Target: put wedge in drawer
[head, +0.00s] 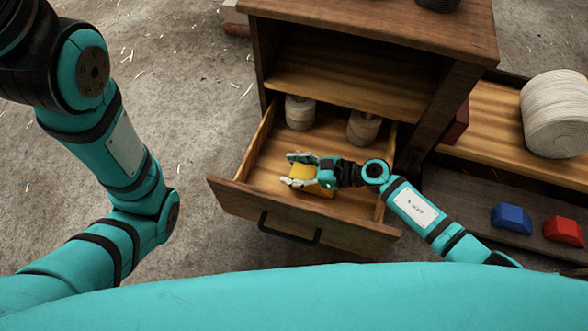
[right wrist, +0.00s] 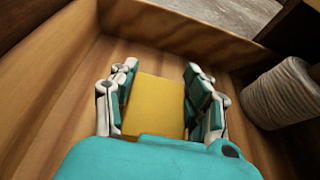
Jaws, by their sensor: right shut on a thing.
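The yellow wedge (head: 299,174) is between the fingers of my right gripper (head: 287,169), inside the open drawer (head: 238,200). In the right wrist view the gripper (right wrist: 161,68) has a finger on each side of the wedge (right wrist: 157,102) and is shut on it. The wedge is low over the drawer floor (right wrist: 62,95); I cannot tell if it touches the floor. The drawer is pulled out of the wooden cabinet (head: 375,25) and has a dark handle (head: 290,236). My left arm shows at the left, but its gripper is out of view.
Two pale spools (head: 300,112) (head: 364,128) stand at the drawer's back; one shows in the right wrist view (right wrist: 281,94). To the right, a blue block (head: 512,218) and a red block (head: 563,231) lie on a dark surface below a large rope coil (head: 553,113).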

